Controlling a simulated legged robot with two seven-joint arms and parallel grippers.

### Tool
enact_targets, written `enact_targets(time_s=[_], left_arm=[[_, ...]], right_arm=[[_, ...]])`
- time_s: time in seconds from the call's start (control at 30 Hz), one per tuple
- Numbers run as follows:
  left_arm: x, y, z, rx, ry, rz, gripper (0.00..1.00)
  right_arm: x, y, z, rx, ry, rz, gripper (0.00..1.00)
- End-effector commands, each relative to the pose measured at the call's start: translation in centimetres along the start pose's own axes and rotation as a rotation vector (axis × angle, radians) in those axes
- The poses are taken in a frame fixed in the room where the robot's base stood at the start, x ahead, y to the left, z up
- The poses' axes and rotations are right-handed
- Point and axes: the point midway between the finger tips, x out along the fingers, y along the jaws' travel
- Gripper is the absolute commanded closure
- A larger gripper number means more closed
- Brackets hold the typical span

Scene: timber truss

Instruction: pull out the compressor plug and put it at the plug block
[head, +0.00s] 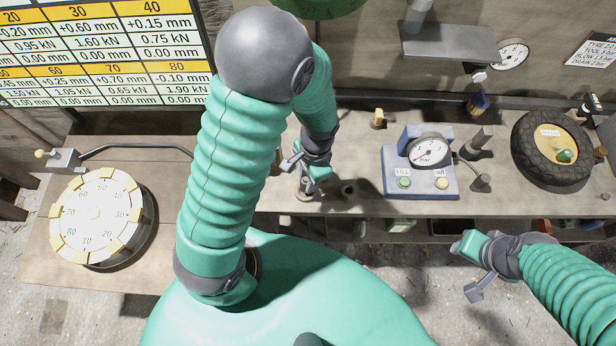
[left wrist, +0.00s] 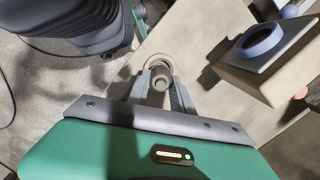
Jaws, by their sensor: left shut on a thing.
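My left gripper (head: 305,178) points down near the front edge of the bench, left of the gauge unit. It is shut on a grey cylindrical plug (left wrist: 160,77), seen between the fingers in the left wrist view. A pale ring (left wrist: 157,61) shows around or just beyond the plug's far end; I cannot tell whether the plug is still seated in it. In the head view the fingers mostly hide the plug. A small dark round fitting (head: 348,188) sits just right of the gripper. I cannot tell which thing is the plug block. My right gripper (head: 472,267) is open and empty in front of the bench.
The blue gauge unit (head: 420,178) with green and yellow buttons stands right of my left gripper. A tyre (head: 534,143) lies at the bench's right. A round yellow-rimmed dial (head: 97,212) is at the left. A grey shelf (head: 450,45) juts from the wall.

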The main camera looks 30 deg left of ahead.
Motion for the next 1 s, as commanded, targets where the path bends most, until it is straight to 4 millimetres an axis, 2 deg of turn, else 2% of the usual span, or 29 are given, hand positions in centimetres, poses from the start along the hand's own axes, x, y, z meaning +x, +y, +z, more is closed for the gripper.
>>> enact_targets(time_s=[0.57, 1.0], left_arm=[[0.0, -0.1, 0.0, 0.000, 0.000, 0.000, 1.00], [1.3, -0.1, -0.1, 0.000, -0.001, 0.000, 1.00]], right_arm=[[-0.4, 0.0, -0.1, 0.000, 0.000, 0.000, 0.64], [0.5, 0.0, 0.1, 0.000, 0.000, 0.000, 0.64]])
